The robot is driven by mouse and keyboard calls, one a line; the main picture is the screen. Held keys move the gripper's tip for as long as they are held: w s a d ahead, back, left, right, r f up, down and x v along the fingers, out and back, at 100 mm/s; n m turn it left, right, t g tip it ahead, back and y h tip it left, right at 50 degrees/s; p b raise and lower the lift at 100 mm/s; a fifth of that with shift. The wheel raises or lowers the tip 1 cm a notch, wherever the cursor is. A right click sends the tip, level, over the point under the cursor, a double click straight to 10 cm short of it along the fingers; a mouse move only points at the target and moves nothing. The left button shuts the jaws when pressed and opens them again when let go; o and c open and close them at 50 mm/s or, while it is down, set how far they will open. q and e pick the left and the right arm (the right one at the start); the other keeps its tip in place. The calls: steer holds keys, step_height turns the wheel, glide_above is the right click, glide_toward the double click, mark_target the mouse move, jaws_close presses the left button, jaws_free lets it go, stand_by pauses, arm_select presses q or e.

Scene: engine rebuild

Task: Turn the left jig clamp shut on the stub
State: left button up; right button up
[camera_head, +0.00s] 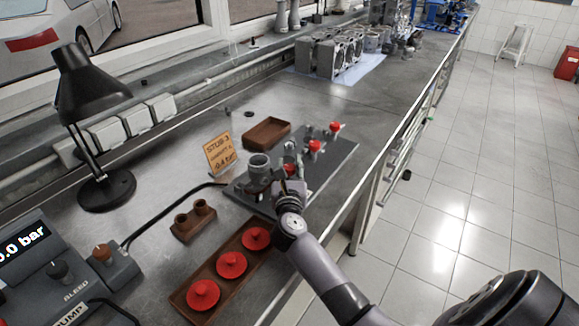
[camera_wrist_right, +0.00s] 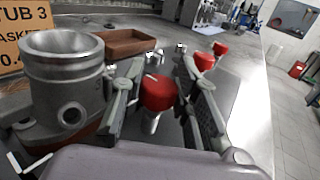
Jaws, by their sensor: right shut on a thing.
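The stub (camera_head: 258,165) is a grey metal cylinder with a flared open top, standing upright on the dark jig plate (camera_head: 338,160). In the wrist view the stub (camera_wrist_right: 62,85) fills the left side, with a round side port. A red clamp knob (camera_wrist_right: 158,92) stands beside it, between the two fingers of my right gripper (camera_wrist_right: 160,100). In the head view this red knob (camera_head: 290,170) is partly hidden by my right gripper (camera_head: 288,185), which is shut on it. I cannot tell whether the clamp touches the stub. My left gripper is out of view.
Two more red knobs (camera_head: 314,146) (camera_head: 336,127) stand farther along the plate. A brown tray (camera_head: 267,134) lies behind. A wooden rack (camera_head: 184,290) with red discs, a lamp (camera_head: 88,100) and the pump box (camera_head: 40,270) are at left.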

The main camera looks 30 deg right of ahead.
jaws_close()
